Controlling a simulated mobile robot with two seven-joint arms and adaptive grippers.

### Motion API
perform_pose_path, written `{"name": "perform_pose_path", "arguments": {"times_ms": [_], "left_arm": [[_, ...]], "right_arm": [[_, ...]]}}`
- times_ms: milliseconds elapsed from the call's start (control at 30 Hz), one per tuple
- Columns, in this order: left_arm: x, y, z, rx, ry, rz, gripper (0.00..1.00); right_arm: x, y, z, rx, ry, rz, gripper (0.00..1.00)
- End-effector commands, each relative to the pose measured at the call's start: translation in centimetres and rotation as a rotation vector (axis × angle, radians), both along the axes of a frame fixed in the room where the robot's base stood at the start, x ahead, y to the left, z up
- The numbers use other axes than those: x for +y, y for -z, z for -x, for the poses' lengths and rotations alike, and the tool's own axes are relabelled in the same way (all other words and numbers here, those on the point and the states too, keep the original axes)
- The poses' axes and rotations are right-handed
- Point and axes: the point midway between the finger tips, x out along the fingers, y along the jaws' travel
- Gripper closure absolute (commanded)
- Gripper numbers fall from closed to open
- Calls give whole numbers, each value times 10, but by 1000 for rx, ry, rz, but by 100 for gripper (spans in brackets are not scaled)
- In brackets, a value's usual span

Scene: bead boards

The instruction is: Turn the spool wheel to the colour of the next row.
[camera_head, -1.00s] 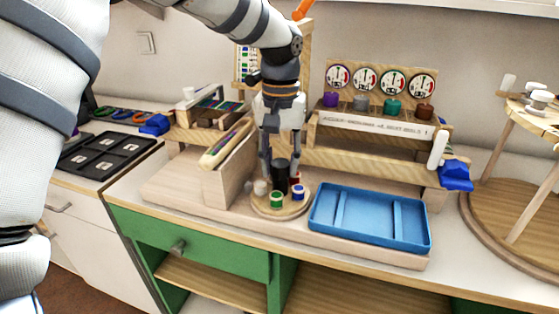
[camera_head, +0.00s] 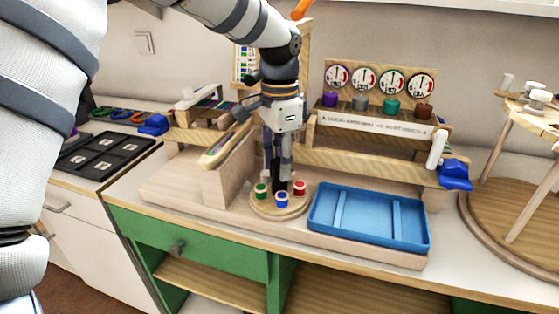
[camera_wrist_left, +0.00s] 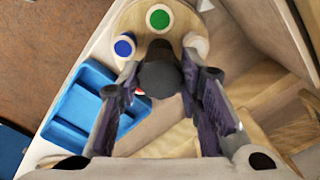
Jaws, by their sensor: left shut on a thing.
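The spool wheel (camera_head: 268,210) is a round pale wooden disc in front of the wooden board. In the head view it carries a green spool (camera_head: 260,190) at left, a blue spool (camera_head: 282,199) in front and a red spool (camera_head: 299,188) at right. The wrist view also shows a white spool (camera_wrist_left: 197,43), and the red one is mostly hidden. My left gripper (camera_head: 278,187) points down over the wheel, shut on its black central knob (camera_wrist_left: 160,75). My right gripper is not in view.
A blue tray (camera_head: 318,228) lies right of the wheel. A wooden block (camera_head: 222,188) stands close at its left. Behind are a wooden rack with a lettered strip (camera_head: 372,126) and several dials above coloured pots. A colour chart (camera_head: 245,64) stands at the back.

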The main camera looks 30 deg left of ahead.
Motion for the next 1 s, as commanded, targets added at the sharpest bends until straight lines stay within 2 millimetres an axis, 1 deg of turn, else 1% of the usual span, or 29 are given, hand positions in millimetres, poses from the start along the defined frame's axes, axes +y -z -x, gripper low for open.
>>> {"name": "perform_pose_path", "arguments": {"times_ms": [300,600,800,1000], "left_arm": [[0,0,0,0,295,0,95],[0,0,0,0,537,0,95],[0,0,0,1,649,-1,95],[0,0,0,1,716,0,95]], "right_arm": [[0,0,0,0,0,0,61],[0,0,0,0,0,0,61],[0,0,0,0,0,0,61],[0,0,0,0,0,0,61]]}}
